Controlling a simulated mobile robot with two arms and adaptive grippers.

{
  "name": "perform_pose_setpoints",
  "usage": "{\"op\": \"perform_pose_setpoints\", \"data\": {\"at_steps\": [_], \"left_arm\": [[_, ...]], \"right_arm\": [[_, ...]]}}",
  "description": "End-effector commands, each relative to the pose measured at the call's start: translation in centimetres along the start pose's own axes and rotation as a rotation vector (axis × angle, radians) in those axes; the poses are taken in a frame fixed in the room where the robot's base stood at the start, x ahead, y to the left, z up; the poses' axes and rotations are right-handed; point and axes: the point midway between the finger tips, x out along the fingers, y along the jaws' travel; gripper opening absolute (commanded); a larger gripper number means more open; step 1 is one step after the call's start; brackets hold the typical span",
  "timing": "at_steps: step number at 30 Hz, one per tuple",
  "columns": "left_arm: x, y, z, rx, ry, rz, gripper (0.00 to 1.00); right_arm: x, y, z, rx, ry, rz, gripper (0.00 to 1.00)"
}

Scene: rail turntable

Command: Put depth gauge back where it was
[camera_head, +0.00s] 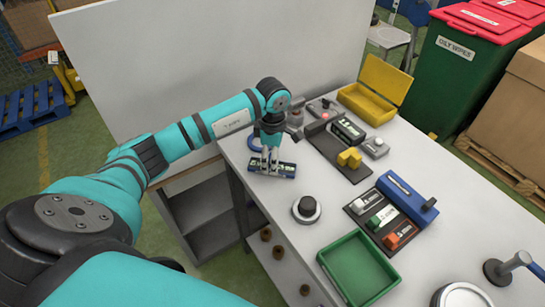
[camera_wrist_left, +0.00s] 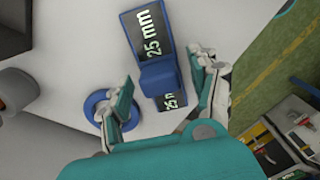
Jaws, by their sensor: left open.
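A blue and black piece marked "25 mm" (camera_wrist_left: 158,76) lies on the white table in the left wrist view; it looks like the depth gauge, though I cannot be sure. In the head view it is a small dark, labelled piece (camera_head: 286,170) near the table's left edge, partly covered by my fingers. My left gripper (camera_head: 268,164) points down over it. In the wrist view the gripper (camera_wrist_left: 162,75) is open, with one finger on each side of the blue part. I cannot tell whether they touch it. My right gripper is out of view.
A blue ring (camera_wrist_left: 97,104) lies beside the left finger. A dark board (camera_head: 333,158) with a display block and yellow piece, an open yellow box (camera_head: 369,103), a black-knobbed disc (camera_head: 306,210), a rack of coloured blocks (camera_head: 371,224) and a green tray (camera_head: 333,277) stand around.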

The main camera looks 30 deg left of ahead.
Motion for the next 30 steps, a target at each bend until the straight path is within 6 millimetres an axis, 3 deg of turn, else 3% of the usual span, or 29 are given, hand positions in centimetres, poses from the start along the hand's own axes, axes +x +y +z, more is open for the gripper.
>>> {"op": "perform_pose_setpoints", "data": {"at_steps": [4,8,21,30], "left_arm": [[-0.5,0.0,0.0,0.0,-0.001,0.0,0.61],[-1.9,0.1,0.1,0.0,-0.002,0.005,0.61],[-10.6,0.1,0.0,0.0,-0.001,0.004,0.61],[-12.3,0.0,0.0,-0.001,0.0,0.0,0.61]], "right_arm": [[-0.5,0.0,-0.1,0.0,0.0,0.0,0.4],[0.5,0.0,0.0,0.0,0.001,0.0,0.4],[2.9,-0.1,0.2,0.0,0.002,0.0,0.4],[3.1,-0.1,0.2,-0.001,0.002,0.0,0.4]]}}
